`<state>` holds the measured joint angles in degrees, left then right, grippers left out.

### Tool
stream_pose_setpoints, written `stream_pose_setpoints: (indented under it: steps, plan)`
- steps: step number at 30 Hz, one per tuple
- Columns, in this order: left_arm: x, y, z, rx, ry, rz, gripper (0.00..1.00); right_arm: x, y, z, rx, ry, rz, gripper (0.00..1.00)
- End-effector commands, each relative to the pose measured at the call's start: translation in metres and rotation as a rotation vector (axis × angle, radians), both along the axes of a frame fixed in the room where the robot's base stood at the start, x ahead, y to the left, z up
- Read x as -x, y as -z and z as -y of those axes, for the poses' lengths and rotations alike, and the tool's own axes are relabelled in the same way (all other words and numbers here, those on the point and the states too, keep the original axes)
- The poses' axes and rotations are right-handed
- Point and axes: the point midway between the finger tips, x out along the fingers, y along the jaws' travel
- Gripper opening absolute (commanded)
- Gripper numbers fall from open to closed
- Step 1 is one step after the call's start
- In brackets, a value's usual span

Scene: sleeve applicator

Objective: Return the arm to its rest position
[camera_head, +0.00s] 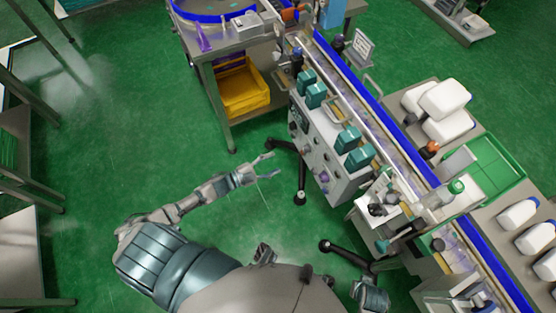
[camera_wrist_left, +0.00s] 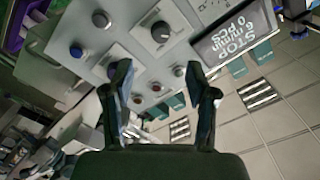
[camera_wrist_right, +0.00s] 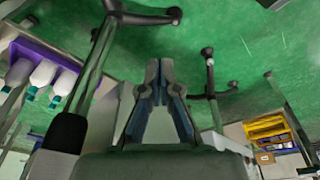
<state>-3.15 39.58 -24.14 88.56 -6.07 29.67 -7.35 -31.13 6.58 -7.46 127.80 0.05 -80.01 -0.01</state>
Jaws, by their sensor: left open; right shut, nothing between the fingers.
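My left gripper (camera_head: 264,167) is open and empty in the head view, held out over the green floor just left of the machine's control box (camera_head: 318,150). In the left wrist view its two fingers (camera_wrist_left: 162,100) stand apart in front of the control panel (camera_wrist_left: 120,35), which has a black knob (camera_wrist_left: 160,32), a blue button (camera_wrist_left: 76,52) and a small screen (camera_wrist_left: 234,33). No contact shows. My right gripper (camera_wrist_right: 159,75) has its fingertips together in the right wrist view, with nothing between them, above the green floor.
A conveyor (camera_head: 375,105) with blue edges runs diagonally on the right. A table (camera_head: 215,55) with a yellow crate (camera_head: 242,88) stands at the top. Black machine feet (camera_head: 300,197) stick out over the floor. The floor (camera_head: 110,130) on the left is clear.

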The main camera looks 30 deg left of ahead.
Motion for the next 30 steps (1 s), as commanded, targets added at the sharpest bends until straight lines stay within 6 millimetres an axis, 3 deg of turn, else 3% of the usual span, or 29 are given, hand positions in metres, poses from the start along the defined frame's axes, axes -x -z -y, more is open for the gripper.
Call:
stream_pose_setpoints:
  steps: [15, 18, 20, 23, 26, 27, 30]
  plan:
    - [0.000, 0.000, 0.000, 0.001, -0.003, -0.002, 0.57, 0.000, 0.000, 0.000, 0.002, 0.000, -0.001, 0.00]
    - [0.000, 0.010, -0.001, 0.006, -0.049, -0.051, 0.57, -0.002, 0.002, 0.000, 0.000, 0.000, 0.003, 0.00]
    - [0.002, 0.026, -0.003, 0.011, -0.117, -0.126, 0.57, -0.001, 0.016, -0.001, 0.001, -0.002, -0.007, 0.00]
    - [0.018, 0.074, -0.009, 0.024, -0.302, -0.349, 0.57, 0.000, 0.041, -0.001, 0.002, -0.005, -0.016, 0.00]
    - [0.065, 0.137, -0.013, 0.037, -0.519, -0.660, 0.57, 0.005, 0.073, -0.001, 0.002, -0.008, -0.024, 0.00]
    - [0.090, 0.159, -0.013, 0.039, -0.594, -0.783, 0.57, 0.009, 0.085, 0.000, 0.003, -0.009, -0.027, 0.00]
    - [0.156, 0.201, -0.005, 0.037, -0.738, -1.053, 0.57, 0.019, 0.110, 0.001, 0.004, -0.012, -0.036, 0.00]
